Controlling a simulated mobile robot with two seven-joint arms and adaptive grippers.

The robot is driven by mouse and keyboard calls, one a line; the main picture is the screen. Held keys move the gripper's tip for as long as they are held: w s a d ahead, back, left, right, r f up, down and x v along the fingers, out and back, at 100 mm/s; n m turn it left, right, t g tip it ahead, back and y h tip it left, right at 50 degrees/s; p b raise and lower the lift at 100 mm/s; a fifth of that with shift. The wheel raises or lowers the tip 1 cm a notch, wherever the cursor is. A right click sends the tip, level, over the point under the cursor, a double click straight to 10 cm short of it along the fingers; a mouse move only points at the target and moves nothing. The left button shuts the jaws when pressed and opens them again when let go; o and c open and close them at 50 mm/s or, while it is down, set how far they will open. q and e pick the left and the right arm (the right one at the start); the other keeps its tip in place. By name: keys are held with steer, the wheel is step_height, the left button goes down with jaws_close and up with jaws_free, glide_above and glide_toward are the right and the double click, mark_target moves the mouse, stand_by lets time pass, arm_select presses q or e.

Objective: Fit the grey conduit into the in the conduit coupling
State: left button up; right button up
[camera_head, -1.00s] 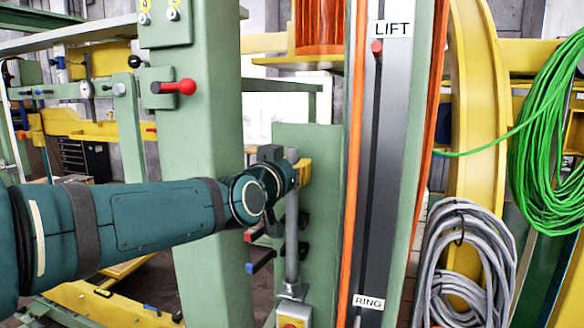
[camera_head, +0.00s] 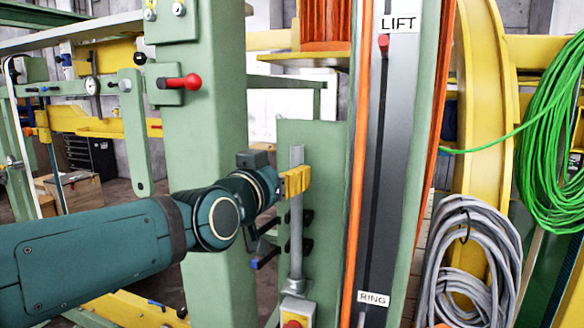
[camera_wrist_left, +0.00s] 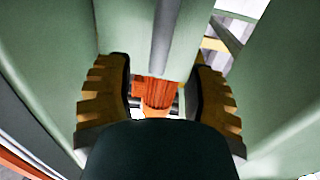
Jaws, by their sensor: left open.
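The grey conduit (camera_head: 296,232) stands upright against a green panel in the head view. Its lower end meets a grey fitting (camera_head: 296,287), perhaps the coupling, above a small box; whether it is seated I cannot tell. My left gripper (camera_head: 296,180) has yellow fingers at the conduit's upper part, with its top just above them. In the left wrist view the fingers (camera_wrist_left: 160,95) are spread apart, and the conduit (camera_wrist_left: 166,40) shows between and beyond them. I cannot tell whether either finger touches it. My right gripper is not in view.
A green post (camera_head: 205,140) with a red-knobbed lever (camera_head: 182,82) stands left of the conduit. The LIFT/RING slider panel (camera_head: 384,170) stands close on the right. A blue-tipped lever (camera_head: 265,258) is beside the conduit. Grey cable coils (camera_head: 465,260) hang further right.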

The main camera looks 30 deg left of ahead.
arm_select(q)
steer(key=shift+s+d, duration=0.2)
steer(key=shift+s, duration=1.1)
steer(key=shift+s+d, duration=0.15)
steer(key=shift+s, duration=1.1)
